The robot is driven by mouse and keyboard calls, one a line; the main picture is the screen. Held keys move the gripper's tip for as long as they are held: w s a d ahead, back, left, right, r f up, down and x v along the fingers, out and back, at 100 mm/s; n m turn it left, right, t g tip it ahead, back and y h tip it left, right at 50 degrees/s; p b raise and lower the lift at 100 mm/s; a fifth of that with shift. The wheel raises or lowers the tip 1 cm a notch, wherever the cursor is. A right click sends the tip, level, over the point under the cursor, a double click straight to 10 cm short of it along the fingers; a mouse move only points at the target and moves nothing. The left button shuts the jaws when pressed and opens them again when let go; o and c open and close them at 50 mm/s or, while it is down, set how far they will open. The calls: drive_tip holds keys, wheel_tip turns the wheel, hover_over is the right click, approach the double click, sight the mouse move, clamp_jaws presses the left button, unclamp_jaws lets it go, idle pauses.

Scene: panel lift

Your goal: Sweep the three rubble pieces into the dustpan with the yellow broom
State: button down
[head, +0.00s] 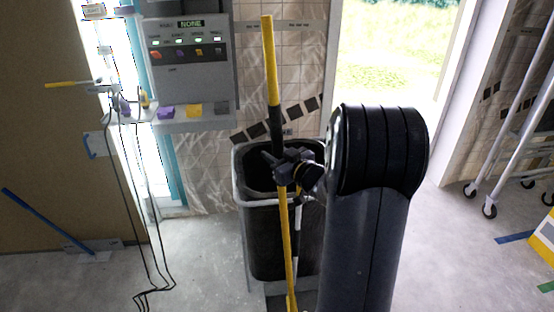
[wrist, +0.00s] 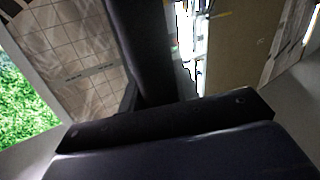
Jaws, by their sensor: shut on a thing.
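The yellow broom (head: 271,62) stands nearly upright in front of a black bin in the head view, with a dark sleeve partway up its handle. My gripper (head: 284,174) is shut on the handle around the lower end of that sleeve. The wrist view shows a thick dark bar, apparently the broom's sleeve (wrist: 140,50), rising from my gripper. The broom's lower end runs to the bottom edge of the head view, so its head is not clearly visible. I see no rubble pieces and cannot make out a dustpan in either view.
The black bin (head: 262,240) stands right behind the broom. A grey control panel (head: 188,65) is on the wall behind. A blue-handled tool (head: 45,220) is at the left. A wheeled metal frame (head: 508,110) stands at the right. Floor (head: 205,270) is clear left of the bin.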

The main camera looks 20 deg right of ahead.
drive_tip(key=shift+s+g+p, duration=0.1)
drive_tip(key=shift+g+p, duration=0.2)
drive_tip(key=shift+p, duration=0.85)
drive_tip(key=shift+s+a+r+p, duration=0.2)
drive_tip(key=shift+s+r+p, duration=0.55)
drive_tip(key=shift+s+r, duration=0.35)
drive_tip(key=p, duration=0.2)
approach(279, 152)
drive_tip(key=shift+w+a+r, duration=0.3)
drive_tip(key=shift+w+a, duration=0.05)
drive_tip(key=shift+a, duration=0.5)
drive_tip(key=shift+w+a+r, duration=0.25)
drive_tip(key=shift+w+a, duration=0.1)
drive_tip(key=shift+a, duration=0.5)
drive_tip(key=shift+w+a+r, duration=0.3)
drive_tip(key=shift+w+a, duration=0.05)
drive_tip(key=shift+a, duration=0.55)
